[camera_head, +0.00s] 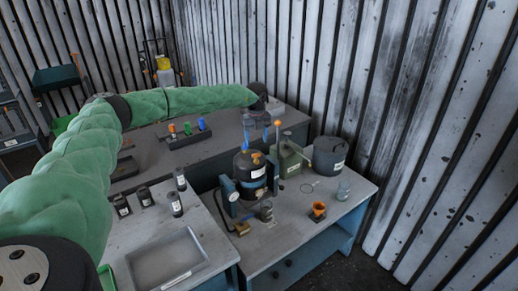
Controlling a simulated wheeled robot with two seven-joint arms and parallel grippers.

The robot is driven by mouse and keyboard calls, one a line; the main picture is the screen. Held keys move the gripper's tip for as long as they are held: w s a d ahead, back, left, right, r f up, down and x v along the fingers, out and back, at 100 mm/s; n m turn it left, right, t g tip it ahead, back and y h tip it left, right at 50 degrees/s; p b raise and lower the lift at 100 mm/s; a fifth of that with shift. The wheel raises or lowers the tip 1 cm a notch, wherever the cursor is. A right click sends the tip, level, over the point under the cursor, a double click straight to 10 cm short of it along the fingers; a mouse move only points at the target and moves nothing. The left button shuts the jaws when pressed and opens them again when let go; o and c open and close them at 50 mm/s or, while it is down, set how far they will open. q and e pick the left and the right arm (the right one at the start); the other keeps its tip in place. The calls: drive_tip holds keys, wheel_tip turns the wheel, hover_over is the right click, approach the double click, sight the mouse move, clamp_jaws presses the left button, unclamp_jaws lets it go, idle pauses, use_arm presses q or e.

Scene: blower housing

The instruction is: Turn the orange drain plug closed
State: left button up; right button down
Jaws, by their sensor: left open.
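A black rounded housing (250,173) with a white label stands between blue clamp-like supports on the right-hand bench. A small orange piece (257,158), apparently the drain plug, sits on its top; its turned position is too small to read. My left gripper (262,136) points down from the end of the green-sleeved arm. Its two blue fingers are apart and empty, just above the orange piece, with no clear contact. My right gripper is not in view.
An orange funnel-like part (318,209) and a small glass jar (343,191) stand on the right. A green can (290,160) and a grey pot (329,156) are behind. A shallow grey tray (205,243) and several dark bottles (145,196) occupy the left bench.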

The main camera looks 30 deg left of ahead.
sight(256, 154)
use_arm(q)
drive_tip(key=shift+s+f+p, duration=0.45)
drive_tip(key=shift+f+p, duration=0.05)
drive_tip(key=shift+p, duration=0.25)
drive_tip(key=f, duration=0.2)
drive_tip(key=w+f+p, duration=0.1)
drive_tip(key=f, duration=0.1)
drive_tip(key=shift+f+p, duration=0.15)
drive_tip(key=shift+p, duration=0.15)
drive_tip(key=shift+f, duration=0.35)
drive_tip(key=shift+s+f, duration=0.1)
drive_tip(key=shift+s, duration=0.25)
drive_tip(key=shift+w+f, duration=0.15)
drive_tip(key=shift+c, duration=0.7)
drive_tip(key=c, duration=0.8)
drive_tip(key=shift+c, duration=0.2)
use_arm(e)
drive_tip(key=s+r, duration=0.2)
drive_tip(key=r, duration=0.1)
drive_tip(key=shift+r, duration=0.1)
